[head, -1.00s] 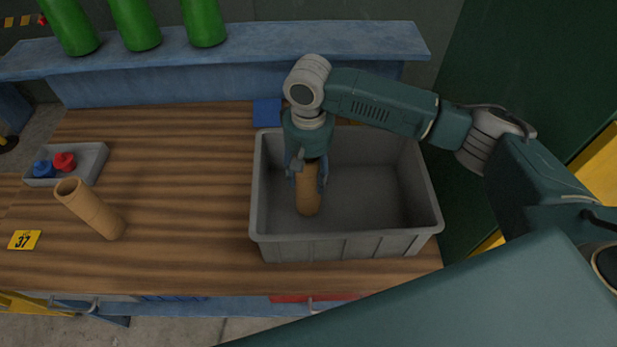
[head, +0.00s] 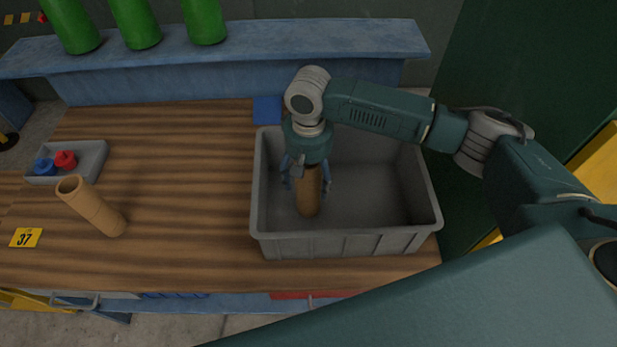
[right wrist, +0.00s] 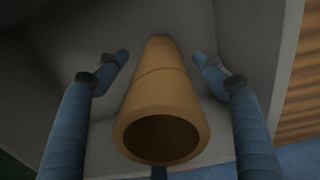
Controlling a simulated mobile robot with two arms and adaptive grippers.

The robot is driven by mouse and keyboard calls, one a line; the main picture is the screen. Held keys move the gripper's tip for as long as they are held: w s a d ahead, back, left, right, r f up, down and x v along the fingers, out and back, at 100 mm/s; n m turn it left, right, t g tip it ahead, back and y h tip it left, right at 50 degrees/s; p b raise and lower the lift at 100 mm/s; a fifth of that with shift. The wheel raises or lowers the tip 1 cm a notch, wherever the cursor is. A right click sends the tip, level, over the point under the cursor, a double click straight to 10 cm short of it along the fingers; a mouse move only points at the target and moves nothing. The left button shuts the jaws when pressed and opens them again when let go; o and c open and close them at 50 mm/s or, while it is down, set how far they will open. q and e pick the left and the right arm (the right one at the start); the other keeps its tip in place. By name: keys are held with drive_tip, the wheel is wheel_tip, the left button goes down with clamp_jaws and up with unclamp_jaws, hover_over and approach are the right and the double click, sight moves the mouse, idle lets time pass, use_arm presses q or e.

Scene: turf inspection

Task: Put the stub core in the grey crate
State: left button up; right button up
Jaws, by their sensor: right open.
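The grey crate (head: 345,246) stands on the right part of the wooden bench. A brown hollow tube, the stub core (head: 309,194), stands inside it, near its left side. My right gripper (head: 308,187) is inside the crate around the top of this core, open, with a finger on each side. In the right wrist view, the core (right wrist: 160,95) lies between the two blue fingers (right wrist: 160,62), with a gap on both sides. My left gripper is not seen.
A small grey tray (head: 98,165) with red and blue pieces lies at the bench's left. A yellow card (head: 25,238) marked 37 is near it. Green cylinders (head: 135,22) stand on the blue shelf (head: 300,42) behind. The bench between tube and crate is clear.

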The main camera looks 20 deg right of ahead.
wheel_tip(320, 180, up, 11)
drive_tip(key=b, duration=0.2)
drive_tip(key=shift+r+b, duration=0.15)
drive_tip(key=shift+b, duration=0.25)
drive_tip(key=shift+r, duration=0.4)
